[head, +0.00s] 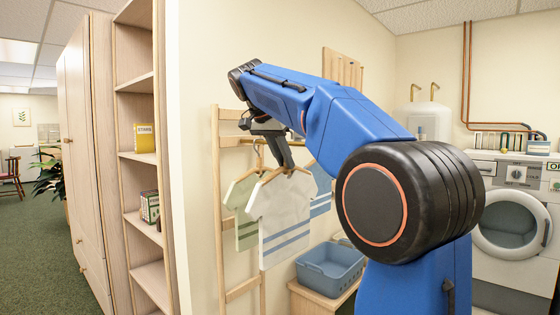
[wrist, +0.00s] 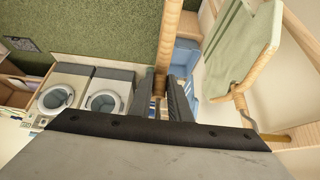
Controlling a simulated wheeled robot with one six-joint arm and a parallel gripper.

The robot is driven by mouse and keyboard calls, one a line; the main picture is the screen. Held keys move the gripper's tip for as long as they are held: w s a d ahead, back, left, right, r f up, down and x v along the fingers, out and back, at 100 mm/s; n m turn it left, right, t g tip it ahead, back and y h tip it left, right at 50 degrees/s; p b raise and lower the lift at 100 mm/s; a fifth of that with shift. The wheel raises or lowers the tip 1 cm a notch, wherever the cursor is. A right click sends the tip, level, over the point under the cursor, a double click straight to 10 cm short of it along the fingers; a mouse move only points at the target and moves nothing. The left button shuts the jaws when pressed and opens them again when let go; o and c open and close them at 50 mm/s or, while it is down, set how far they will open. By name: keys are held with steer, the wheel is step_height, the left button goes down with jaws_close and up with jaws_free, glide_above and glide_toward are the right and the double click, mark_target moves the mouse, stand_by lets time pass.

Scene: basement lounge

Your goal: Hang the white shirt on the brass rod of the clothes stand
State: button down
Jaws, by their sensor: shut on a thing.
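The white shirt (head: 283,222) has blue stripes near its hem and hangs upright on a wooden hanger (head: 290,172). My gripper (head: 287,162) is shut on this hanger at its top. In the wrist view the hanger (wrist: 168,40) runs edge-on up from between my fingers (wrist: 158,97). The wooden clothes stand (head: 216,210) is behind the shirt. Its brass rod (wrist: 274,138) shows at the lower right of the wrist view, apart from my fingers. My gripper and arm hide much of the rod in the head view. The white shirt's hook is not clearly visible.
A green shirt (head: 237,200) hangs left of and behind the white one; it also shows in the wrist view (wrist: 238,65). A blue shirt (head: 320,190) is behind right. A blue basket (head: 331,270) sits on a low wooden bench below. A wall edge and shelf stand at left.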

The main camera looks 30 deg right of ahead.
steer(key=shift+w+d, duration=0.35)
steer(key=shift+d, duration=0.7)
steer(key=shift+w+d, duration=0.4)
steer(key=shift+d, duration=0.6)
steer(key=shift+w+d, duration=0.35)
steer(key=shift+d, duration=0.7)
steer(key=shift+f, duration=1.3)
steer(key=c, duration=1.6)
jaws_free()
steer(key=shift+o, duration=0.2)
steer(key=shift+a, duration=0.1)
steer(key=v, duration=1.7)
steer(key=shift+s, duration=0.1)
